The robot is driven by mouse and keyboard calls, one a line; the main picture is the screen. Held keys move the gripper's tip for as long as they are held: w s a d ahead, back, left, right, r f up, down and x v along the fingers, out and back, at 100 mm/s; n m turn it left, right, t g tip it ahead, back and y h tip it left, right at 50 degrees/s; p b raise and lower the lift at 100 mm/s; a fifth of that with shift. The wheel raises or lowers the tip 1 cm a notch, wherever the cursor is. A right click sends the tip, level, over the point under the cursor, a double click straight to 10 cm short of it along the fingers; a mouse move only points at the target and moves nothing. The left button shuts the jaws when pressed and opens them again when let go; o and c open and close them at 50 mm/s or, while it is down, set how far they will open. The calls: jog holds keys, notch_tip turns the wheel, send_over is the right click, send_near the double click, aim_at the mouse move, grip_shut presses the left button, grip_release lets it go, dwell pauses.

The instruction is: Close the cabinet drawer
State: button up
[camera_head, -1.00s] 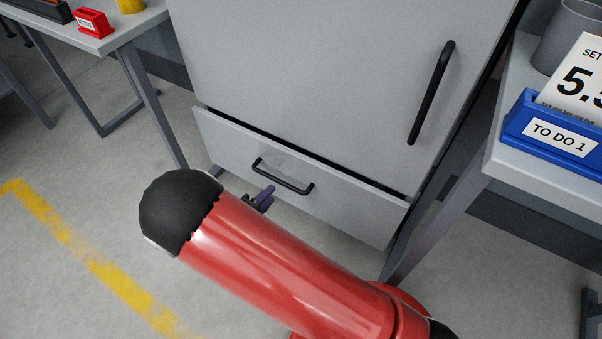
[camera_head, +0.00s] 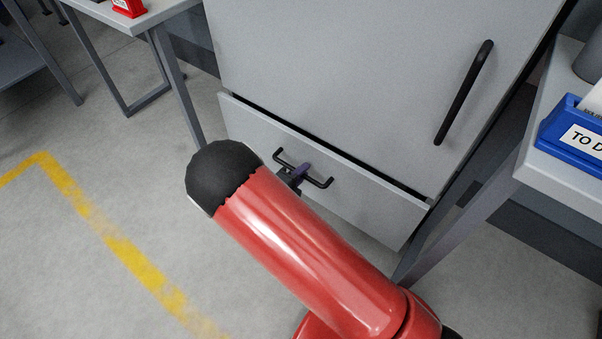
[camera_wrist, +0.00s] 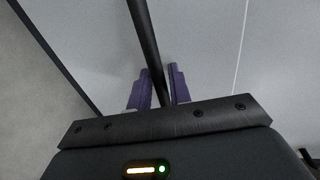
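The grey cabinet's bottom drawer (camera_head: 375,205) stands out a little, with a dark gap along its top edge. Its black bar handle (camera_head: 318,180) is on the drawer front. My gripper (camera_head: 301,171) is at the middle of this handle, its purple fingers partly hidden by my red arm. In the wrist view my gripper (camera_wrist: 161,75) has its fingers close together, and the dark handle bar (camera_wrist: 147,45) runs down at them, seemingly between them. Whether the fingers press on the bar cannot be made out.
The cabinet door (camera_head: 350,90) above is shut and has a long black handle (camera_head: 463,92). A table with a blue bin (camera_head: 573,135) stands close on the right. Another table (camera_head: 150,15) is at the upper left. The floor left of the drawer is clear, with a yellow line (camera_head: 110,235).

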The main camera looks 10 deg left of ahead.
grip_shut()
jog(key=x, duration=0.3)
jog(key=shift+w+d+r+p, duration=0.1)
jog(key=shift+w+r+p, duration=0.05)
jog(key=shift+r+p, duration=0.15)
jog(key=shift+o, duration=1.3)
grip_release()
jog(key=shift+w, duration=0.1)
jog(key=v, duration=0.7)
jog(key=shift+s, duration=0.4)
